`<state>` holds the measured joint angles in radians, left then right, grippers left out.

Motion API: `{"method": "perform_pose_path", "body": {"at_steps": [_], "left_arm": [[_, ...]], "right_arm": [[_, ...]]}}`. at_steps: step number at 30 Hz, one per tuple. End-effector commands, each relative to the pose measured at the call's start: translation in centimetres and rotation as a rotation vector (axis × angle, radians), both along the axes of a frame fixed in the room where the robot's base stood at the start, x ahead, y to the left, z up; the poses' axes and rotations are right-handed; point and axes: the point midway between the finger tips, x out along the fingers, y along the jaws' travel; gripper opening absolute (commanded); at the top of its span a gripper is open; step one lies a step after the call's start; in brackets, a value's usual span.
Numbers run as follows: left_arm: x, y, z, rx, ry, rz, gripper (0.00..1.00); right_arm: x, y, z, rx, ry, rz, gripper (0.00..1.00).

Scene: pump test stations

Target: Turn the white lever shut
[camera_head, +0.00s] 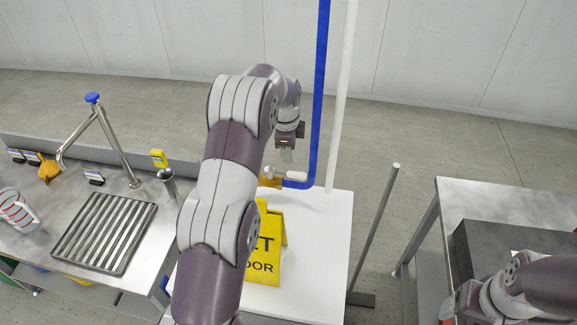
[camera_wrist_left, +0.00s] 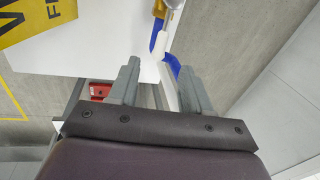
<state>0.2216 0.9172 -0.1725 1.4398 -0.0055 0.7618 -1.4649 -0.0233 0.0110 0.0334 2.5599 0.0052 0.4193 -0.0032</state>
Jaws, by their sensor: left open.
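The white lever (camera_head: 296,175) sits on a brass valve (camera_head: 270,181) at the lower end of the blue pipe (camera_head: 321,90), above the white table's back edge. My left gripper (camera_head: 287,154) points down just above and behind the lever in the head view. In the left wrist view the gripper (camera_wrist_left: 159,68) is open, with nothing between its fingers. The white lever (camera_wrist_left: 164,42) lies just beyond the fingertips, apart from them, with the blue pipe (camera_wrist_left: 173,66) behind it. My right arm shows at the lower right of the head view; its gripper is not visible.
A yellow floor sign (camera_head: 268,258) stands on the white table (camera_head: 325,240), partly behind my left arm. A steel sink bench (camera_head: 60,205) with a faucet (camera_head: 100,125) is at left. A white pipe (camera_head: 342,90) rises beside the blue one. A dark block (camera_head: 490,240) sits on the right table.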

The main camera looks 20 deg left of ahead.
Motion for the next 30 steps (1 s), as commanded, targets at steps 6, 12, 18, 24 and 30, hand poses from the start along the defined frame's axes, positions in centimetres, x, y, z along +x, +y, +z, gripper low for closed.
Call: {"method": "perform_pose_path", "body": {"at_steps": [6, 12, 18, 24, 30], "left_arm": [[1.2, 1.0, -2.6, 0.015, 0.009, -0.072, 0.48], [2.2, 1.2, -7.7, 0.015, 0.008, -0.070, 0.48], [3.0, 1.4, -11.6, 0.016, 0.003, -0.069, 0.48], [3.2, 1.4, -12.9, 0.016, 0.003, -0.068, 0.48], [3.2, 1.4, -13.0, 0.016, 0.003, -0.068, 0.48]], "right_arm": [[0.0, 0.0, 1.5, 0.000, 0.000, 0.000, 0.75], [0.0, 0.0, 3.9, 0.000, 0.000, 0.000, 0.75], [0.0, 0.0, 4.9, 0.000, 0.000, 0.000, 0.75], [0.0, 0.0, 5.1, 0.000, 0.000, 0.000, 0.75], [0.0, 0.0, 5.1, 0.000, 0.000, 0.000, 0.75]]}}
